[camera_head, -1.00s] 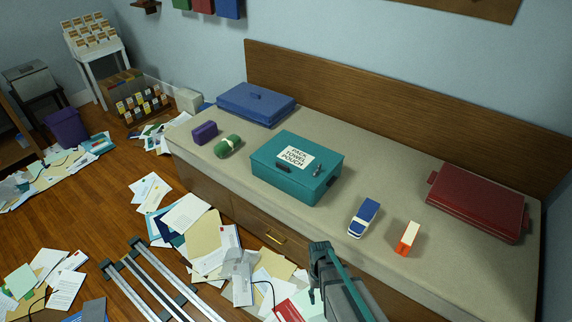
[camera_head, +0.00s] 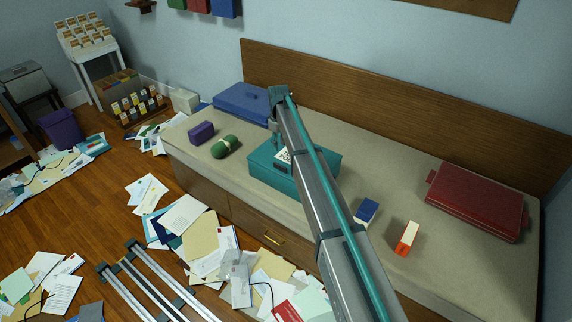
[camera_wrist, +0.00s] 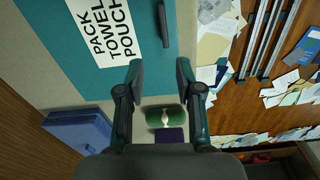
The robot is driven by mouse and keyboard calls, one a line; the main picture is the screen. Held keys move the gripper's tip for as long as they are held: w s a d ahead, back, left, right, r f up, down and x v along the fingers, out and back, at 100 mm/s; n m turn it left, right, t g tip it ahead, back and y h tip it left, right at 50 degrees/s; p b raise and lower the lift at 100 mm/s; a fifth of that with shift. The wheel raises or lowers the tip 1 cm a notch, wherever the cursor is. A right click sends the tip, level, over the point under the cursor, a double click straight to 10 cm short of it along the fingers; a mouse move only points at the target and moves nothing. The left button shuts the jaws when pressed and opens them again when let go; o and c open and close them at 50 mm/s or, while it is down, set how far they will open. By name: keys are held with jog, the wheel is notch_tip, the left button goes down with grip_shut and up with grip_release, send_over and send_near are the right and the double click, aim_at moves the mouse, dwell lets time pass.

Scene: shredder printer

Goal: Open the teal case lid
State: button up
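The teal case (camera_head: 262,178) sits on the bench with its lid down; my arm hides much of its right half in the head view. In the wrist view the teal lid (camera_wrist: 75,72) fills the top, with a white "PACK TOWEL POUCH" label (camera_wrist: 104,28) and a dark handle bar (camera_wrist: 164,25). My gripper (camera_wrist: 159,72) is open and empty, its fingers apart over the left end of the case. In the head view my gripper (camera_head: 275,137) is near the case's back left part; its fingertips are hard to make out, and I cannot tell any contact.
A blue case (camera_head: 240,100), a purple block (camera_head: 202,133) and a green roll (camera_head: 226,147) lie left of the teal case. A blue-and-white item (camera_head: 367,211), an orange-and-white box (camera_head: 407,238) and a red case (camera_head: 478,200) lie right. A wooden backboard (camera_head: 400,105) stands behind.

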aim_at(280, 165)
jog(key=shift+n, duration=0.6)
jog(key=f, duration=0.3)
jog(key=f+p, duration=0.1)
jog(key=f, duration=0.7)
jog(key=shift+s+d+f+p, duration=0.15)
jog(key=shift+s+p, duration=0.2)
jog(key=shift+p, duration=0.05)
grip_shut()
